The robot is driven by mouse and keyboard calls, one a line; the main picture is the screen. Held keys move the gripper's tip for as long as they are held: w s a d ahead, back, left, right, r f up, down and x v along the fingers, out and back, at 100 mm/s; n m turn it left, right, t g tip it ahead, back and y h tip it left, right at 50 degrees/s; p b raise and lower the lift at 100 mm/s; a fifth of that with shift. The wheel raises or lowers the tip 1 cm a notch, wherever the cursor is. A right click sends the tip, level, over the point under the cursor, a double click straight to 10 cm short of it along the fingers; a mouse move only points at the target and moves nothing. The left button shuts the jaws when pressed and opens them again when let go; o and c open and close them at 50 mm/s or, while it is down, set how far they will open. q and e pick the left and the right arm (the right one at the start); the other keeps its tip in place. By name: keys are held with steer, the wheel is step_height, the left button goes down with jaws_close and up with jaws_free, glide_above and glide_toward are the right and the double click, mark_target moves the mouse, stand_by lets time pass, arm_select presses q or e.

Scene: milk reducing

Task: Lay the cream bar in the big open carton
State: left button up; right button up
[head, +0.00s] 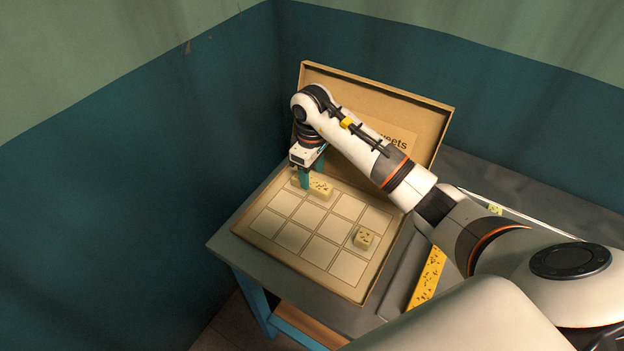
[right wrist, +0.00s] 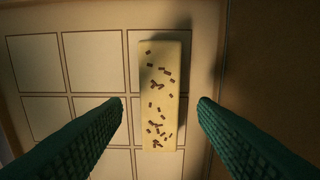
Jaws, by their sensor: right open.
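The cream bar (head: 321,188), pale with dark specks, lies across the grid cells at the far left of the big open carton (head: 300,262). My right gripper (head: 305,180) is directly above it with teal fingers apart. In the right wrist view the bar (right wrist: 160,95) lies lengthwise between the two open fingers, with a gap on each side, and seems untouched. The gripper hides part of the bar in the head view. My left gripper is not in view.
A small cream cube (head: 364,238) sits in a right-hand cell of the carton. The carton's raised lid (head: 430,110) stands behind my right arm. A yellow speckled bar (head: 427,278) lies to the right on the grey table (head: 235,248). Teal walls are close at left and back.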

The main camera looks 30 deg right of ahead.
mark_target(311, 181)
step_height(311, 181, up, 4)
steer(key=shift+w+r, duration=0.1)
steer(key=shift+r, duration=0.15)
steer(key=shift+r+p, duration=2.2)
steer(key=shift+p, duration=0.25)
